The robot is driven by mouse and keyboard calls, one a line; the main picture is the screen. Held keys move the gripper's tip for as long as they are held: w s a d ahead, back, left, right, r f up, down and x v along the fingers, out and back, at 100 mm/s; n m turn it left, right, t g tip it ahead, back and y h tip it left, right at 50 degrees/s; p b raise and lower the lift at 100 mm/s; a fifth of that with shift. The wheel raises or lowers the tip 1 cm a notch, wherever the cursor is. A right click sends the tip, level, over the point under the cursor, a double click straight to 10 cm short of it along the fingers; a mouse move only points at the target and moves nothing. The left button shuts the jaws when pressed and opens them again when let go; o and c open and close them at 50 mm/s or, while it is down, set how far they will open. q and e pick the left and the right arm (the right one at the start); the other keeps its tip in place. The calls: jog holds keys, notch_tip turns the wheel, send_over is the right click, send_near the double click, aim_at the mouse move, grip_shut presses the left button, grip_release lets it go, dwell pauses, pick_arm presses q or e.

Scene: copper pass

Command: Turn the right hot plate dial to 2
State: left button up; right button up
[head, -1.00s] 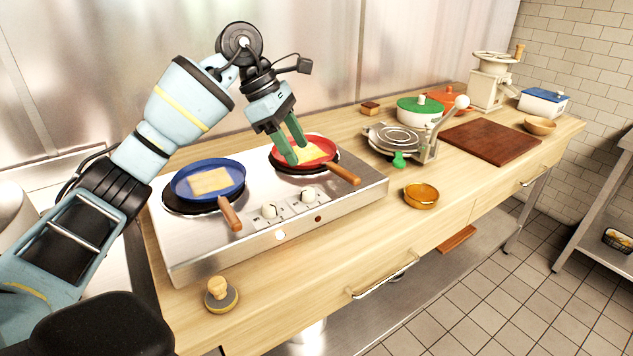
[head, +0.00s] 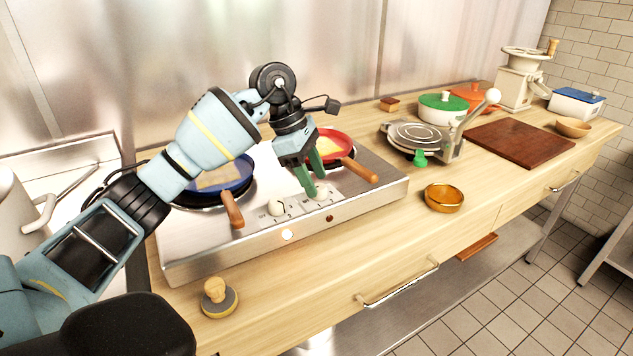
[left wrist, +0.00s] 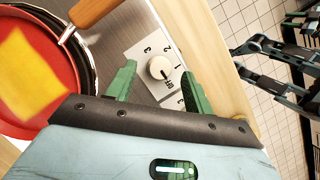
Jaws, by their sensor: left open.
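The right hot plate dial (head: 322,193) is a white knob on the front panel of the steel hot plate (head: 385,190). My left gripper (head: 313,186) points down at it, open. In the left wrist view, the dial (left wrist: 160,68) lies between and just beyond the two green fingertips, with no clear contact. Its printed marks OFF, 1, 2 and 3 run around it. Its short dark pointer line seems to face the OFF side, but it is small. The left dial (head: 277,207) sits beside it. My right gripper does not show in the head view.
A red pan (head: 347,144) stands behind the right dial, its wooden handle (head: 360,171) reaching out to the right. A blue pan's handle (head: 232,210) is to the left. An amber bowl (head: 444,198) and a wooden-knobbed press (head: 218,298) stand on the counter nearby.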

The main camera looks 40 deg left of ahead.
pick_arm(q)
jog(key=shift+x, duration=0.9)
jog(key=c, duration=1)
jog(key=shift+r, duration=0.1)
